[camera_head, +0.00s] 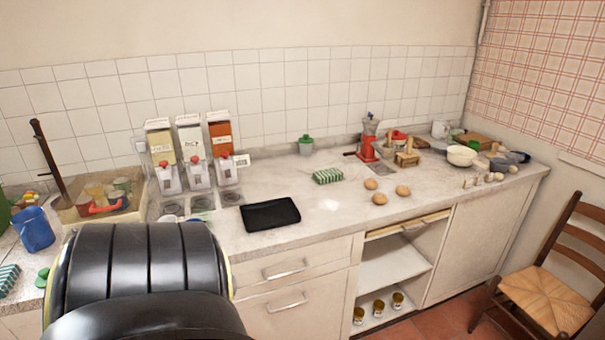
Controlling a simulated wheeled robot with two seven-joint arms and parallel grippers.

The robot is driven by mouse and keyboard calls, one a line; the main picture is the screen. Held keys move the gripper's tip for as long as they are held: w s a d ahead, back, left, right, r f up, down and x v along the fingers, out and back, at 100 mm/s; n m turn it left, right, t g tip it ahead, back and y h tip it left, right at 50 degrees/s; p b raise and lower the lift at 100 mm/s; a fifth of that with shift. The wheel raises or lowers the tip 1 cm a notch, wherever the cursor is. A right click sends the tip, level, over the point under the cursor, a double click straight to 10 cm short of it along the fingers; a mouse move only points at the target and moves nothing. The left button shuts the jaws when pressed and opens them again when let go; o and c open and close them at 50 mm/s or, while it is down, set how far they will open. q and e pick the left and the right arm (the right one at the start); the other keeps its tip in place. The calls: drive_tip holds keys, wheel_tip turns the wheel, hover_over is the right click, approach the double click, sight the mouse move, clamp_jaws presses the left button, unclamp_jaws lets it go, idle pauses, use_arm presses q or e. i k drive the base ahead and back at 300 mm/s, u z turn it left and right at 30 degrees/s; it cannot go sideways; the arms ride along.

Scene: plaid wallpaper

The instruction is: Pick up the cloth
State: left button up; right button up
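A small folded green-and-white striped cloth (328,176) lies on the countertop (300,235), to the right of and behind a flat black tray (248,218). A second green-and-white striped piece, which looks like another folded cloth (9,279), lies at the far left edge of the view, partly cut off. Neither of my grippers is in view. A large black rounded part of my own arm fills the lower left and hides part of the counter and drawers.
Three dispensers (199,173) stand behind the tray. Brown round items (379,198) and a red grinder (367,140) lie right of the cloth. A blue cup (33,229) stands at left. A chair (555,290) stands at right. The counter between tray and cloth is bare.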

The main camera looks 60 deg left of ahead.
sight(321, 176)
drive_tip(key=u, duration=0.15)
drive_tip(key=k, duration=0.35)
drive_tip(key=u, duration=1.55)
drive_tip(key=i, duration=0.8)
drive_tip(key=u, duration=0.1)
